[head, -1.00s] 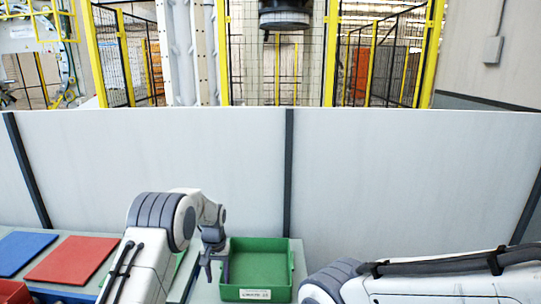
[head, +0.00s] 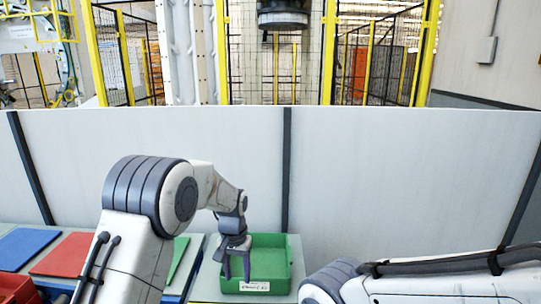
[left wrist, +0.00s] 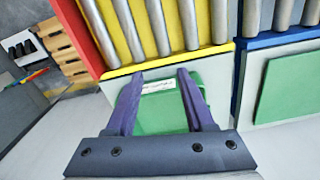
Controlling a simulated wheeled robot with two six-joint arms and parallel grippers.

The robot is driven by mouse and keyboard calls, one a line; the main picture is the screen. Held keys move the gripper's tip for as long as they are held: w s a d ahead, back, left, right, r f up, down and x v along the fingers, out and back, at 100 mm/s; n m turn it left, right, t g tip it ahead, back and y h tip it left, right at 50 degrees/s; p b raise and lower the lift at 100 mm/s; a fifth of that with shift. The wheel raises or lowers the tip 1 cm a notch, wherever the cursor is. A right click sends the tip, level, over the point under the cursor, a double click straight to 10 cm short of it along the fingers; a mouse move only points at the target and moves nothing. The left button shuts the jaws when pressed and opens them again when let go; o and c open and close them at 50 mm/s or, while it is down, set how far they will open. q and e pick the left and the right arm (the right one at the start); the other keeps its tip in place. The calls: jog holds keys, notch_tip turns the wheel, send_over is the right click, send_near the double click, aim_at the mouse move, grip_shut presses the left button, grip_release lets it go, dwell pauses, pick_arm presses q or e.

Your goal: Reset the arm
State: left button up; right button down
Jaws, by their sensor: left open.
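My left arm comes in from the left in the head view, and its gripper (head: 237,278) hangs pointing down in front of the green bin (head: 280,273). The jaws are open and nothing shows between them. In the left wrist view the two fingers of the gripper (left wrist: 160,76) stand apart, with the labelled green bin (left wrist: 162,115) seen between and beyond them. Whether the fingertips are inside or in front of the bin is hard to tell. My right arm lies across the lower right of the head view; its gripper is outside the picture.
A blue panel (head: 24,246) and a red panel (head: 62,254) lie at the left, with a green panel (head: 177,259) partly behind my left arm. A pale partition (head: 400,175) runs behind the table. Metal rollers (left wrist: 190,25) show in the wrist view.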

pick_arm(q)
jog(key=s+d+r+m, duration=0.1)
jog(key=s+d+r, duration=0.25)
jog(key=s, duration=0.45)
jog(key=s+d+r+m, duration=0.25)
jog(key=s+r, duration=0.25)
jog(key=s, duration=0.3)
jog(key=s+a+m, duration=0.1)
jog(key=s+m, duration=0.1)
jog(key=s, duration=1.5)
jog(key=shift+s+a+r+h, duration=0.2)
jog(key=shift+a+r+h, duration=0.15)
jog(key=shift+a+h, duration=0.05)
